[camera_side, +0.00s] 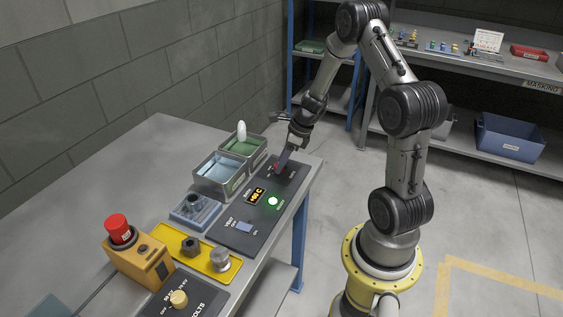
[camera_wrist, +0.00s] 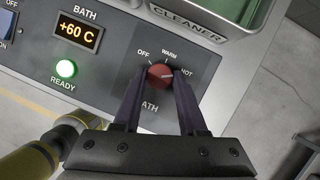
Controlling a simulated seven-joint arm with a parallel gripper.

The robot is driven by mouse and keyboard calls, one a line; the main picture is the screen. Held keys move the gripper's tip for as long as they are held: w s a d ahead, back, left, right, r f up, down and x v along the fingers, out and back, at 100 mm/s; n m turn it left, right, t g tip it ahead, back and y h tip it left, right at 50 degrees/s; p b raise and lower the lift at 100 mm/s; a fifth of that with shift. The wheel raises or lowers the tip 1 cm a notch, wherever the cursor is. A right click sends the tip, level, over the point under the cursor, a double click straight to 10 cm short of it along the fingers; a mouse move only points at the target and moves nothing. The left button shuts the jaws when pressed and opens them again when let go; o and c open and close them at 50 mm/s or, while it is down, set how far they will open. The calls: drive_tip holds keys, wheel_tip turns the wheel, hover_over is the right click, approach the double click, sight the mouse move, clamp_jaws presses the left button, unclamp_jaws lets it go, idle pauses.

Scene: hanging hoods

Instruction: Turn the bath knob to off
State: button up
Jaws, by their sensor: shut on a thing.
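The red bath knob (camera_wrist: 160,76) sits on the dark control panel (camera_wrist: 110,50), with OFF, WARM and HOT printed around it from left to right. The light mark on the knob points right, toward HOT. My gripper (camera_wrist: 160,80) is shut on the knob, with one finger on its left and one on its right. In the side view my gripper (camera_side: 281,165) reaches down to the far end of the panel, and the knob (camera_side: 277,170) is partly hidden by the fingers. The bath display (camera_wrist: 78,33) reads +60 C. The green READY light (camera_wrist: 66,68) is lit.
A tray labelled CLEANER (camera_wrist: 190,14) lies right behind the knob. In the side view, a blue-lined tray (camera_side: 219,172) and a green-lined tray (camera_side: 242,147) stand beside the panel. A vent switch (camera_side: 244,227), a yellow plate (camera_side: 205,257) and a red stop button (camera_side: 118,228) are nearer.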

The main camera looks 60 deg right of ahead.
clamp_jaws()
drive_tip(key=shift+n, duration=0.3)
drive_tip(key=n+y, duration=0.1)
drive_tip(key=n, duration=0.1)
drive_tip(key=n+g, duration=0.1)
drive_tip(key=n, duration=0.2)
drive_tip(key=shift+w+d+g+y, duration=0.2)
drive_tip(key=shift+g+y, duration=0.1)
drive_tip(key=shift+y, duration=0.1)
drive_tip(key=n+g, duration=0.1)
drive_tip(key=n, duration=0.2)
drive_tip(key=n+g, duration=0.1)
drive_tip(key=n, duration=0.2)
drive_tip(key=shift+w+n+y, duration=0.2)
drive_tip(key=shift+n+y, duration=0.2)
drive_tip(key=n+g, duration=0.1)
drive_tip(key=n, duration=0.2)
drive_tip(key=n+g, duration=0.1)
drive_tip(key=n, duration=0.2)
drive_tip(key=shift+w+g+h, duration=0.2)
drive_tip(key=shift+g+h, duration=0.1)
drive_tip(key=shift+g, duration=0.1)
drive_tip(key=n, duration=0.2)
drive_tip(key=n+g+h, duration=0.1)
drive_tip(key=n, duration=0.2)
drive_tip(key=shift+w+a+g, duration=0.1)
drive_tip(key=shift+a+g, duration=0.05)
drive_tip(key=shift+g, duration=0.15)
drive_tip(key=shift+n, duration=0.4)
